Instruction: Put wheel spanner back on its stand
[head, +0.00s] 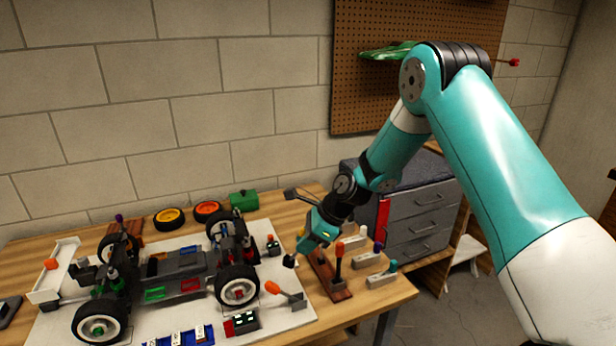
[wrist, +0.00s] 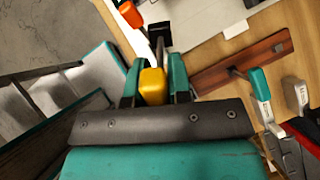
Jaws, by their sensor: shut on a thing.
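My gripper (head: 308,240) is above the right part of the workbench, pointing down and left. In the wrist view, my gripper (wrist: 153,78) is shut on the yellow handle (wrist: 152,88) of a tool, which I take as the wheel spanner. Its dark shaft and black head (wrist: 159,34) extend beyond the fingers. The dark head (head: 290,261) also shows below the gripper in the head view, apart from the bench as far as I can tell. A reddish-brown wooden stand (head: 340,295) lies just right of the gripper; it also shows in the wrist view (wrist: 220,74).
A car chassis (head: 185,265) sits on a white board at left. An orange-handled tool (head: 272,287) lies in front of the gripper. Holders with coloured handles, including a teal one (head: 393,266), stand right of the wooden stand. Grey drawers (head: 425,203) are behind.

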